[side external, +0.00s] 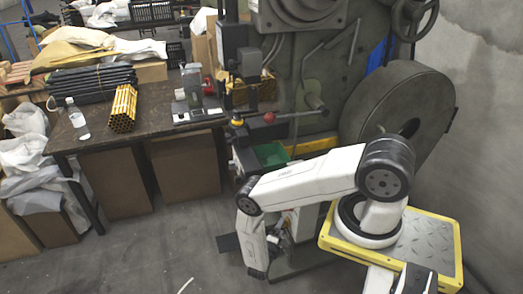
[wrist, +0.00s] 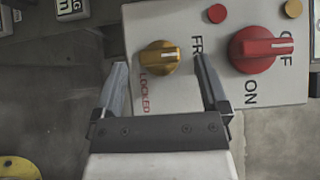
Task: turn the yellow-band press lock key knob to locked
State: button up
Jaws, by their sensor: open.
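The lock key knob (wrist: 159,57) is yellow-gold and sits on a light grey panel (wrist: 180,98) in the wrist view. Its pale pointer mark faces right, toward black lettering that starts "FR" and is partly hidden by a finger. Red "LOCKED" lettering is below and left of the knob. My gripper (wrist: 160,66) is open, with one finger on each side of the knob; I see a gap on both sides. I cannot tell how far the fingertips are from the panel. In the side view the knob cannot be made out.
A larger red knob (wrist: 256,50) with "OFF" and "ON" labels is to the right on the same panel. A red disc (wrist: 217,13) and a yellow disc (wrist: 292,9) are above. A workbench (side external: 150,110) and a big grey machine wheel (side external: 385,105) stand behind my arm.

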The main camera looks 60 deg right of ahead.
jog(key=shift+d, duration=1.05)
grip_shut()
jog(key=shift+f+m+h, duration=0.1)
jog(key=shift+m+h, duration=0.9)
jog(key=shift+m, duration=0.1)
